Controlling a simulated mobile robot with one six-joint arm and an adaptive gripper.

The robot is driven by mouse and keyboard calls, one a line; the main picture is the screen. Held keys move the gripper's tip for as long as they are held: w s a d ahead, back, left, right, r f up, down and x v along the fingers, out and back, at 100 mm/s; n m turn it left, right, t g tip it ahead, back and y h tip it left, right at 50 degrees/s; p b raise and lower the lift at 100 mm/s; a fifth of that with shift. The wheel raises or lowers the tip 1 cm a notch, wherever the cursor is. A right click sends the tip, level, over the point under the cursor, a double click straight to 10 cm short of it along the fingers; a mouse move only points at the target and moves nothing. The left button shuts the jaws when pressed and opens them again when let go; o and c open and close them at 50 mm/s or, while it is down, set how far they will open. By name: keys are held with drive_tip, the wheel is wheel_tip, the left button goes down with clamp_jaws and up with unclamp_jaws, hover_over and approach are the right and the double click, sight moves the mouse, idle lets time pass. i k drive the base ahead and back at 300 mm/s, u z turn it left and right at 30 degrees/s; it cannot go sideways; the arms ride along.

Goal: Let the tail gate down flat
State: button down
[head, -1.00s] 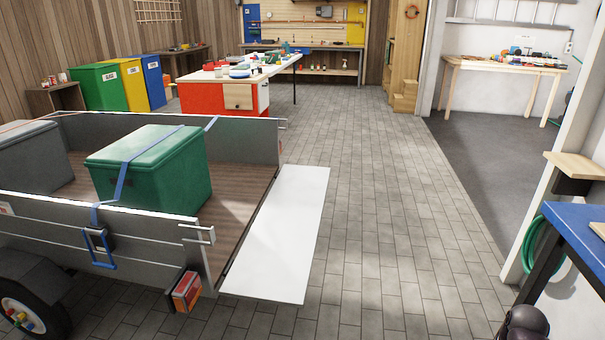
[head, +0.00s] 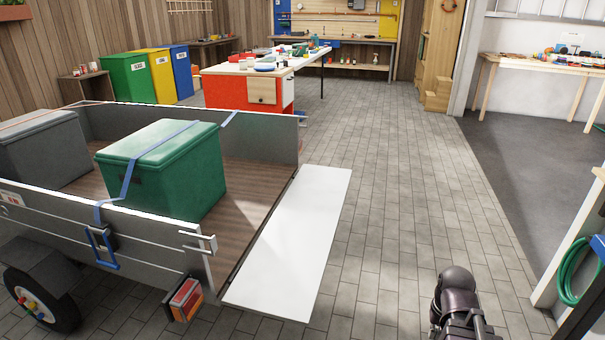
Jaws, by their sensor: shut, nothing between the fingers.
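The tail gate (head: 292,240) is a plain white panel at the open rear end of the trailer (head: 130,243). It is folded down and lies out flat from the bed's rear edge, looking about level with the wooden bed (head: 232,215). Nothing lies on it. A latch handle (head: 198,242) sits at the rear end of the near side wall. Part of my arm, dark and jointed, shows at the bottom right, to the right of the tail gate and apart from it. My gripper's fingers are not in view.
A green box (head: 165,168), held by a blue strap, and a grey box (head: 40,150) stand in the trailer. A red-fronted workbench (head: 222,93) stands behind. Paved floor right of the tail gate is clear. A green hose (head: 570,270) hangs at the right.

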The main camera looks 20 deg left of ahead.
sight(281, 277)
drive_tip(key=u, duration=0.4)
drive_tip(key=i, duration=1.2)
